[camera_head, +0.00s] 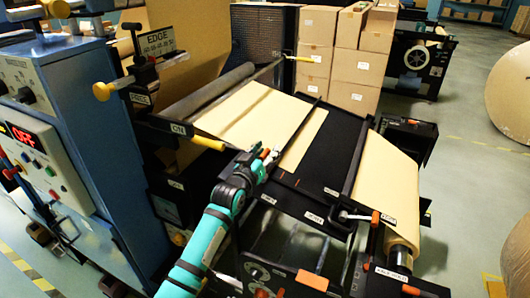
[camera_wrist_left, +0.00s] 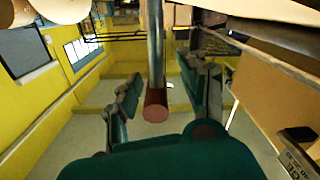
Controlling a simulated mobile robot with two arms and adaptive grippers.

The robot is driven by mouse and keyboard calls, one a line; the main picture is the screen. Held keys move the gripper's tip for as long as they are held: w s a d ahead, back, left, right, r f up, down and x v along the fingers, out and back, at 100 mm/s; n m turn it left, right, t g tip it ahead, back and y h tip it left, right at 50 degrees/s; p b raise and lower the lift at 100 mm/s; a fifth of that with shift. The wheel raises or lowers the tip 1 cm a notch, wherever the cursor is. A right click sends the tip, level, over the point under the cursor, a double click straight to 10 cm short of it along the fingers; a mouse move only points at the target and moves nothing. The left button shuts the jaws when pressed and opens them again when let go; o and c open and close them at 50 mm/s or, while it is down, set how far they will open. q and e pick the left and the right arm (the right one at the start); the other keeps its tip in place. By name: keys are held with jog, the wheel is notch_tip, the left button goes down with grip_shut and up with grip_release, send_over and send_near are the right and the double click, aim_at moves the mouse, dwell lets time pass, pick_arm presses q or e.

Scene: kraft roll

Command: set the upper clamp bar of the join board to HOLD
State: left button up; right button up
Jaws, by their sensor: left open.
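The black join board (camera_head: 328,160) lies in the middle of the head view, with kraft paper over its upper part. Its upper clamp bar (camera_head: 315,108) is a thin dark bar crossing the paper, with an orange-tipped handle at its near end. My left gripper (camera_head: 264,156) is at that near end. In the left wrist view my left gripper (camera_wrist_left: 160,88) is open. A grey rod with a reddish end (camera_wrist_left: 156,105) stands between its fingers, with gaps visible on both sides. The bar's exact setting cannot be read. My right gripper is out of view.
A lower clamp bar (camera_head: 361,155) with an orange-tipped lever (camera_head: 376,217) crosses the board to the right. A paper roll (camera_head: 402,190) hangs beyond it. A blue control cabinet (camera_head: 75,110) stands left. A yellow handle (camera_head: 208,142) sits close behind my left gripper.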

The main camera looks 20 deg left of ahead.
pick_arm(q)
jog(key=s, duration=1.2)
jog(key=shift+a, duration=0.25)
jog(key=s+f+g, duration=0.2)
jog(key=f, duration=0.8)
jog(key=s+d+f+g+b, duration=0.1)
jog(key=s+f+g, duration=0.1)
jog(key=f, duration=0.9)
jog(key=s+f+m+g, duration=0.1)
jog(key=s+f+g, duration=0.1)
jog(key=f, duration=0.9)
jog(key=shift+d+f+b, duration=0.15)
jog(key=shift+b, duration=0.15)
jog(key=s+d+f+m+g+b, duration=0.1)
jog(key=s+f+g, duration=0.2)
jog(key=s+f, duration=0.85)
jog(key=s+d+f+m+g, duration=0.1)
jog(key=s+d+f+g, duration=0.15)
jog(key=s+f, duration=0.85)
jog(key=s+f+m+g, duration=0.1)
jog(key=s+f, duration=0.4)
jog(key=s, duration=0.6)
jog(key=s+f+m+g+b, duration=0.1)
jog(key=s+f+g, duration=0.3)
jog(key=s, duration=0.6)
jog(key=shift+s+f+y, duration=0.3)
jog(key=shift+s+f, duration=0.1)
jog(key=shift+f, duration=0.3)
jog(key=shift+g, duration=0.25)
